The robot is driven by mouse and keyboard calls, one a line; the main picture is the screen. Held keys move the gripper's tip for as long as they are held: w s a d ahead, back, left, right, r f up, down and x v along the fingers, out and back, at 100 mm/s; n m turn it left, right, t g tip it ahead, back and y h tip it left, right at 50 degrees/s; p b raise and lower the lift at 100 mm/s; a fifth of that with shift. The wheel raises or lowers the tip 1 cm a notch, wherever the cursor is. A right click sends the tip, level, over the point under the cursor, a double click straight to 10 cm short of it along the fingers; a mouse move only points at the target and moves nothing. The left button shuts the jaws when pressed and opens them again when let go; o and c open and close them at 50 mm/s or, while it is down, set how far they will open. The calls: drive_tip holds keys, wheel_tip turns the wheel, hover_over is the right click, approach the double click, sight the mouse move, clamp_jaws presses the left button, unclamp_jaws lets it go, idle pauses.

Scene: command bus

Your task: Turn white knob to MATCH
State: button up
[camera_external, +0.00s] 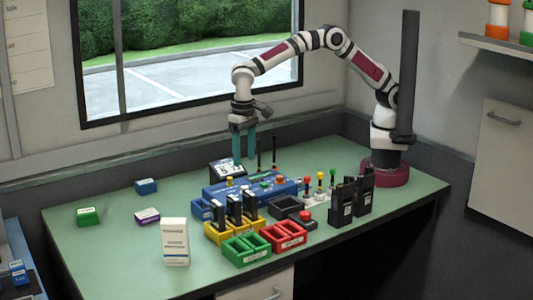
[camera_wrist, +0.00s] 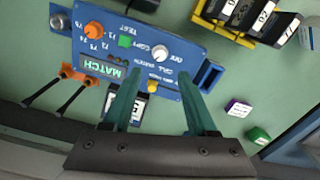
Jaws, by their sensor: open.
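The blue device (camera_external: 222,196) stands on the green table beneath my gripper (camera_external: 244,158). In the wrist view its panel (camera_wrist: 190,42) appears upside down. The white knob (camera_wrist: 160,53) sits on the panel beside lettering that seems to read COPY and OFF; its exact pointing direction is too small to tell. The display (camera_wrist: 102,68) on the panel reads MATCH. My gripper (camera_wrist: 157,76) is open, with two teal fingers apart and nothing between them. In the wrist view the white knob lies just beyond the fingertips. The fingers hang above the device and look apart from the knob.
On the panel are an orange knob (camera_wrist: 94,28), a green button (camera_wrist: 127,40) and a yellow knob (camera_wrist: 152,86). Two thin black rods (camera_external: 274,152) rise behind the device. Yellow holders (camera_external: 218,236) with black modules stand in front.

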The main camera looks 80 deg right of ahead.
wheel_tip(320, 180, up, 7)
idle(0.4)
drive_tip(key=s+d+r+y, duration=0.1)
drive_tip(key=s+d+r, duration=0.2)
drive_tip(key=s+d, duration=0.6)
drive_tip(key=s+d+r, duration=0.3)
drive_tip(key=s+d, duration=0.5)
drive_tip(key=d, duration=0.4)
drive_tip(key=s+d+f, duration=0.3)
drive_tip(key=s+f, duration=0.2)
drive_tip(key=s, duration=0.6)
drive_tip(key=shift+s+d+y, duration=0.15)
drive_tip(key=shift+s+y, duration=0.2)
drive_tip(key=shift+y, duration=0.05)
drive_tip(key=shift+f, duration=0.1)
